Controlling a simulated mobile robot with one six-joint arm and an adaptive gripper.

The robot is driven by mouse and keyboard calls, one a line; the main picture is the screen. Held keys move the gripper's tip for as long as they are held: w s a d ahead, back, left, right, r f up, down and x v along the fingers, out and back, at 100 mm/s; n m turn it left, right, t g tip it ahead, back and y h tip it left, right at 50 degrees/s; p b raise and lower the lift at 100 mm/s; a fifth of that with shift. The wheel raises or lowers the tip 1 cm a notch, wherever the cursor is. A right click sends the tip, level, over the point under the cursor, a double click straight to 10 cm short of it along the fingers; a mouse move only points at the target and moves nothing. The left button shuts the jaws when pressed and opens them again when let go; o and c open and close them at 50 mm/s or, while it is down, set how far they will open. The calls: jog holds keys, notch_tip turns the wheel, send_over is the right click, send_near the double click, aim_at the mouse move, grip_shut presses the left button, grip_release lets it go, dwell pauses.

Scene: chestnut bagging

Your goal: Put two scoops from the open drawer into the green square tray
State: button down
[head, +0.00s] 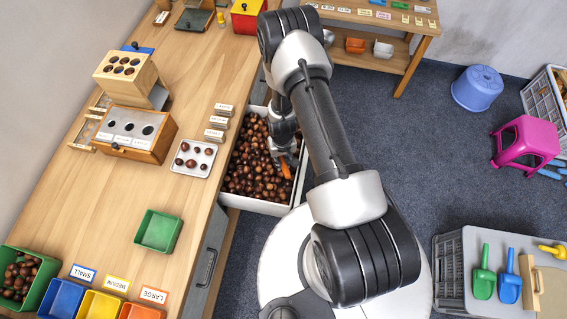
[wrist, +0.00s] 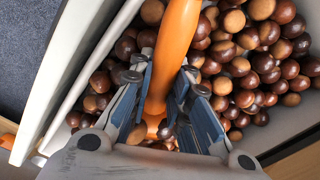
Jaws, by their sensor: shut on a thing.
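The open drawer (head: 262,207) is white-walled and full of brown chestnuts; it juts out from under the bench. My gripper (head: 283,152) is down in the drawer, low over the chestnuts. In the wrist view, my gripper (wrist: 163,82) is shut on the handle of an orange scoop (wrist: 176,38), with a finger on each side. The scoop also shows in the head view (head: 287,168). Its bowl is mostly hidden by the gripper, so I cannot tell what it holds. The green square tray (head: 160,230) lies on the bench at the front and looks empty.
A metal tray with several chestnuts (head: 193,157) and small labels (head: 216,135) lie on the bench beside the drawer. A green bin of chestnuts (head: 28,276) and blue, yellow and orange bins (head: 100,304) stand at the front left. Bare bench surrounds the green tray.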

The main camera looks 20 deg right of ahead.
jog(key=shift+r+b, duration=0.2)
jog(key=shift+b, duration=0.7)
jog(key=shift+r+t+b, duration=0.1)
jog(key=shift+t+b, duration=0.4)
jog(key=shift+b, duration=0.5)
jog(key=shift+r+b, duration=0.1)
jog(key=shift+b, duration=0.35)
jog(key=shift+t, duration=0.8)
jog(key=shift+s+p+v, duration=0.1)
jog(key=shift+p+v, duration=0.55)
jog(key=shift+v, duration=0.6)
jog(key=shift+s+p+v, duration=0.15)
jog(key=shift+p+v, duration=0.45)
jog(key=shift+v, duration=0.65)
jog(key=shift+a, duration=0.1)
jog(key=shift+a, duration=0.1)
